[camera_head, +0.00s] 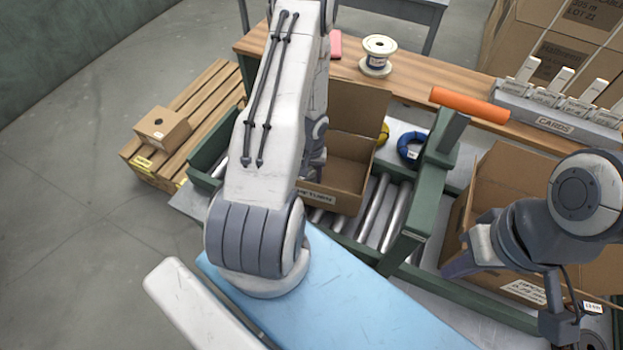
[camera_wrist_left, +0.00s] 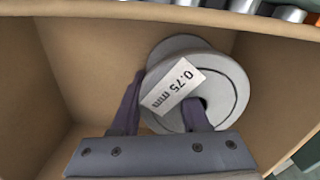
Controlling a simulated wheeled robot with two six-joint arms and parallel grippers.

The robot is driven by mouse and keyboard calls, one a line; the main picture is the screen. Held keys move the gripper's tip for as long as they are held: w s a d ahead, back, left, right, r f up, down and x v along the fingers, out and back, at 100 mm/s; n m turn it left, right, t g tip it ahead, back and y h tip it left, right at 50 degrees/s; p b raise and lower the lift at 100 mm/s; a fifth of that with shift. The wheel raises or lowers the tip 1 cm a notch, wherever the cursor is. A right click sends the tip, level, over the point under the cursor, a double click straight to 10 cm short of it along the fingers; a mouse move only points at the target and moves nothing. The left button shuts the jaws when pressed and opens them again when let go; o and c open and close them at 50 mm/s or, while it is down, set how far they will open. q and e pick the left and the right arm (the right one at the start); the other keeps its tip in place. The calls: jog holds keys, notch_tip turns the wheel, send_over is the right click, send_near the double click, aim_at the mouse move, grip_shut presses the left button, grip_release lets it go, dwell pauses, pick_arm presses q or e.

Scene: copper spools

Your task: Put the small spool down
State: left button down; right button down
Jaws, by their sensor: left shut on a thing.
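In the left wrist view, the small grey spool (camera_wrist_left: 232,82) has a white label reading "0.75 mm". My left gripper (camera_wrist_left: 164,92) is shut on it, with one dark finger at its left side and the other at its central hole. The spool is tilted, within the walls of a cardboard box (camera_wrist_left: 85,60); I cannot tell whether it touches the floor. In the head view, my left arm hides the spool and gripper beside an open cardboard box (camera_head: 352,118) marked "RETURN". My right gripper (camera_head: 462,262) is at the right, over another open box; its fingers are unclear.
The RETURN box stands on a roller conveyor (camera_head: 372,212) with green rails. A larger spool (camera_head: 377,55) stands on the wooden bench (camera_head: 410,78). A green post with an orange bar (camera_head: 470,105) rises right of the box. A blue ring (camera_head: 411,147) lies behind it.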

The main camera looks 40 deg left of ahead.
pick_arm(q)
jog(key=shift+r, duration=0.1)
jog(key=shift+f, duration=0.2)
jog(key=shift+c, duration=2)
grip_release()
notch_tip(320, 180, up, 10)
jog(key=p, duration=1)
jog(key=shift+r, duration=0.25)
